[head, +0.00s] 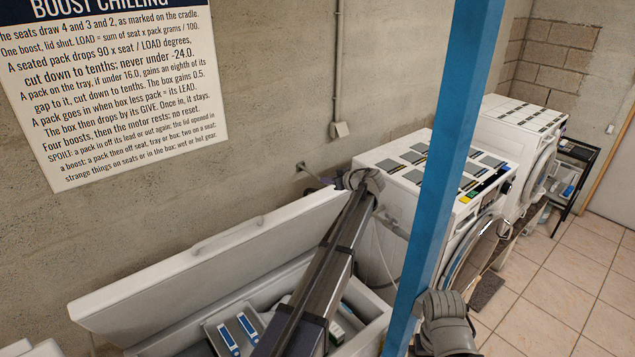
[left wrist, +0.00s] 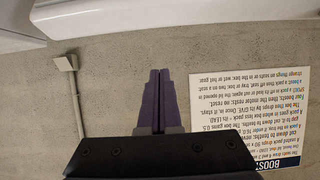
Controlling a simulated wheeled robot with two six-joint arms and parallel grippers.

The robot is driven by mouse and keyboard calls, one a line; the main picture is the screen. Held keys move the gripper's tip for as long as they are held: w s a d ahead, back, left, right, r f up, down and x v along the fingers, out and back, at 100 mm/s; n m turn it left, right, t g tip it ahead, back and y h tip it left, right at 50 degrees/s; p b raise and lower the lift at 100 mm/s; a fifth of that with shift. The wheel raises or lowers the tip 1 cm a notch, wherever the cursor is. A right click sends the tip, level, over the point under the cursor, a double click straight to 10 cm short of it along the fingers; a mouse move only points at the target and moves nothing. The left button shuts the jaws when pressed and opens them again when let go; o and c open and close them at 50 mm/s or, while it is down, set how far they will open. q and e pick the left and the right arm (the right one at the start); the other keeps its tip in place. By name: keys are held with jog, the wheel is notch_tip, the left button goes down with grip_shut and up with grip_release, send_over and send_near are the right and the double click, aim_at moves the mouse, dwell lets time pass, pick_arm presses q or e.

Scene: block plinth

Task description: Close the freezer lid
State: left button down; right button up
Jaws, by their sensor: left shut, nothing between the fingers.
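The freezer lid (head: 205,262) is a long white slab, raised and tilted back toward the wall, in the lower left of the head view. Below it the white chest freezer (head: 375,333) stands open. My left arm crosses in front of the freezer's right part and hides some of it. My left gripper (head: 303,167) is shut and empty, above the right end of the lid by the wall. In the left wrist view its purple fingers (left wrist: 160,75) are together against bare wall. A white edge (left wrist: 190,12), probably the lid, runs along the top there. My right gripper does not show.
Packs with blue labels (head: 229,336) lie in a tray inside the freezer. A white washer-like machine (head: 400,170) stands just right of it, with another beyond. A blue post (head: 445,150) stands in front. A poster (head: 115,85) hangs on the wall.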

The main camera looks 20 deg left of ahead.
aim_at(318, 193)
pick_arm(q)
jog(key=shift+a+f, duration=0.1)
jog(key=shift+f, duration=0.05)
jog(key=b+x, duration=0.1)
jog(key=x, duration=0.2)
jog(key=b+x, duration=0.2)
jog(key=x, duration=0.1)
jog(key=b+x, duration=0.2)
jog(key=x, duration=0.2)
jog(key=shift+f, duration=0.3)
jog(key=d, duration=0.1)
jog(key=s+d+f+b, duration=0.1)
jog(key=shift+s+d, duration=0.2)
jog(key=shift+d, duration=0.2)
jog(key=shift+s+d, duration=0.2)
jog(key=shift+d, duration=0.25)
jog(key=shift+a, duration=0.1)
